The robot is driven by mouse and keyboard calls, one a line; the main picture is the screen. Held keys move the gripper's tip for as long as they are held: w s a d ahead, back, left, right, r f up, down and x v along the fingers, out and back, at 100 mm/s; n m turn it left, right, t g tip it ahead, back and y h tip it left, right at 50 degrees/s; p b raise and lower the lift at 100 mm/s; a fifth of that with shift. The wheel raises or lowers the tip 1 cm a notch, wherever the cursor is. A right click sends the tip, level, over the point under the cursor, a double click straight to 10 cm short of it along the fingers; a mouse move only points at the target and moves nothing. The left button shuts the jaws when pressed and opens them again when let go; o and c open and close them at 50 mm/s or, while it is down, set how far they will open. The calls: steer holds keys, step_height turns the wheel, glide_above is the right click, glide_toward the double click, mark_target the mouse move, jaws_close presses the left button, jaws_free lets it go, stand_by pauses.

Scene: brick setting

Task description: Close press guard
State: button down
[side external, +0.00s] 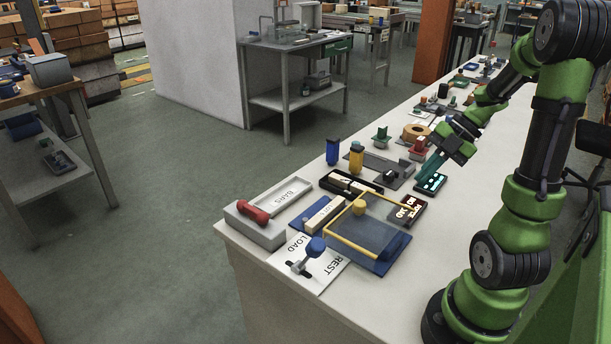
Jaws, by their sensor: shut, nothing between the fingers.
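The press guard (345,243) appears as a yellow frame with a clear grey panel over a blue base plate (378,267), near the front of the bench. A yellow knob (360,207) sits at its back corner. I cannot tell how far the guard stands open. My gripper (421,184) is behind and right of the guard, apart from it, with its teal fingers pointing down and left. It is shut and empty, close to a small dark box with lit cyan marks (432,182).
A box with lit lettering (408,211) stands right of the guard. A blue-knobbed lever (316,245) on a LOAD/REST card, a red-handled grey box (254,214) and a BARS tray (282,194) lie left. Blue (332,152) and yellow (356,156) bottles stand behind.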

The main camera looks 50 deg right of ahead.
glide_toward(363, 218)
steer(key=s+f, duration=0.2)
steer(key=f, duration=0.1)
steer(key=shift+s+a+f, duration=0.2)
steer(key=shift+a, duration=0.2)
steer(key=w, duration=0.1)
steer(key=w+a, duration=0.1)
steer(key=w, duration=0.1)
steer(key=shift+w+f, duration=0.1)
steer(key=shift+f, duration=0.05)
steer(key=shift+w+a, duration=0.1)
steer(key=shift+w, duration=0.35)
steer(key=w, duration=1.4)
